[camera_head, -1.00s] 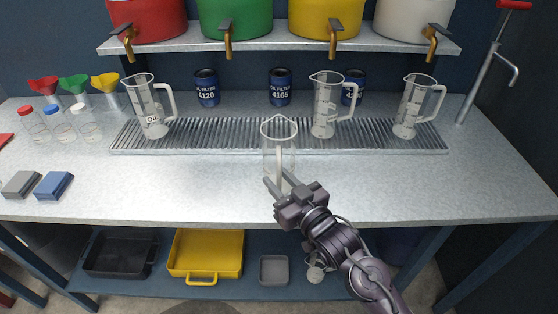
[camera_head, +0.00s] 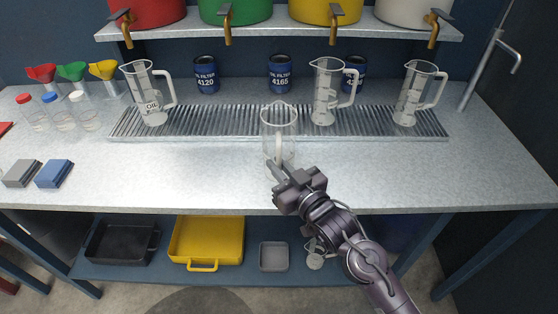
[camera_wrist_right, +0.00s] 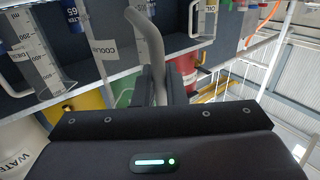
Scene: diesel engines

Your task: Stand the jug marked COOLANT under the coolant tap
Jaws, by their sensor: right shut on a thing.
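My right gripper (camera_head: 276,173) is shut on the handle of a clear jug (camera_head: 268,122) at the middle front of the drip grating. The jug looks upright; I cannot tell whether its base touches the counter. In the right wrist view its pale handle (camera_wrist_right: 151,45) runs between the fingers, and a label (camera_wrist_right: 106,47) reading COOL, cut off, shows beside it. Taps hang from red, green (camera_head: 236,10), yellow and white drums on the shelf above. The green drum's tap (camera_head: 228,28) is nearest above the jug, to its left. No drum label is readable in the head view.
On the grating (camera_head: 215,122) stand a jug marked OIL (camera_head: 150,93) at left and two more jugs (camera_head: 327,92) (camera_head: 413,93) at right. Blue oil filters (camera_head: 280,75) stand behind. Bottles (camera_head: 60,112) and funnels are at left. The front counter is mostly clear.

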